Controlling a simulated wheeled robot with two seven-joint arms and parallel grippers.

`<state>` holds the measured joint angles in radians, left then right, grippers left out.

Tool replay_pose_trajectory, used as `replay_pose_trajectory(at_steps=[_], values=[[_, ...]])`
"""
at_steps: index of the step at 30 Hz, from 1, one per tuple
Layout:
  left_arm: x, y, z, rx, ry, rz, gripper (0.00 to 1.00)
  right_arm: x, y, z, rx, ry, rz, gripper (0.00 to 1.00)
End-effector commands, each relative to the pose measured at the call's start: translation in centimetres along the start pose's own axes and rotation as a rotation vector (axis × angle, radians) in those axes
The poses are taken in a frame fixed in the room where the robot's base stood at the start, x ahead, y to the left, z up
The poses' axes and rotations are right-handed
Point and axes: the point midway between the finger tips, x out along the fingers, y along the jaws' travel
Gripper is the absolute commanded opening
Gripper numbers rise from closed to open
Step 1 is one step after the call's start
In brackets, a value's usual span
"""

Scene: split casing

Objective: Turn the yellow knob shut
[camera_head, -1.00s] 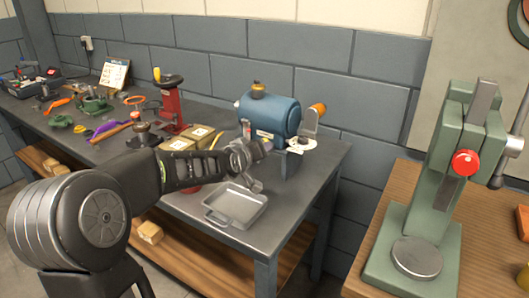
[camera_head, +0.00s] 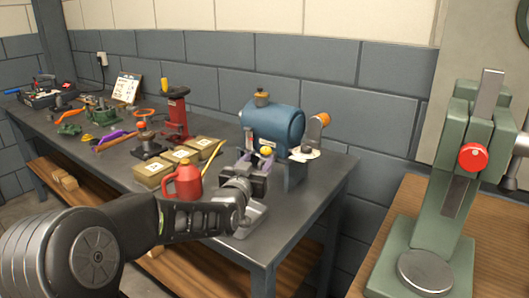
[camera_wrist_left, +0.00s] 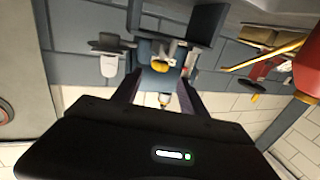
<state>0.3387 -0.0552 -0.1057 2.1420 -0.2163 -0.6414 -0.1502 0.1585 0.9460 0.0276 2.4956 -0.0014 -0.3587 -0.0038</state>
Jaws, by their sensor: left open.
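The yellow knob (camera_head: 265,151) is on the near front of the blue tank-shaped casing (camera_head: 272,122), which stands on the grey bench. My left gripper (camera_head: 256,161) is open in front of it, its two purplish fingers pointing at the casing. In the left wrist view the knob (camera_wrist_left: 160,66) lies between and beyond the fingertips of the left gripper (camera_wrist_left: 159,80), with visible gaps on both sides. I cannot tell how far the tips are from it in depth. My right gripper is in neither view.
An orange-ended lever (camera_head: 318,121) is right of the casing. A green press (camera_head: 450,180) stands at the right.

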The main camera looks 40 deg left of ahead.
Motion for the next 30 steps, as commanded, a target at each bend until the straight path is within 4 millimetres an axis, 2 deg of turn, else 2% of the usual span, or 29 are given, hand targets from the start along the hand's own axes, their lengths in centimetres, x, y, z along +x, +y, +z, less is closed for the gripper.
replay_pose_trajectory(at_steps=[6, 12, 23, 30], values=[[3.4, 0.1, 0.0, 0.000, -0.002, 0.001, 0.50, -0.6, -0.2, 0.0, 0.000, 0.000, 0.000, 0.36], [5.9, 0.0, 0.0, 0.000, -0.002, 0.000, 0.50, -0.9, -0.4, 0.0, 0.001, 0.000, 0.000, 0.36], [6.5, 0.0, 0.1, -0.001, -0.001, 0.000, 0.50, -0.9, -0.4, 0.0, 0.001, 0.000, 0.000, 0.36], [6.5, 0.0, 0.1, -0.001, -0.001, 0.000, 0.31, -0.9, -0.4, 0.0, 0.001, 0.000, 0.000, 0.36]])
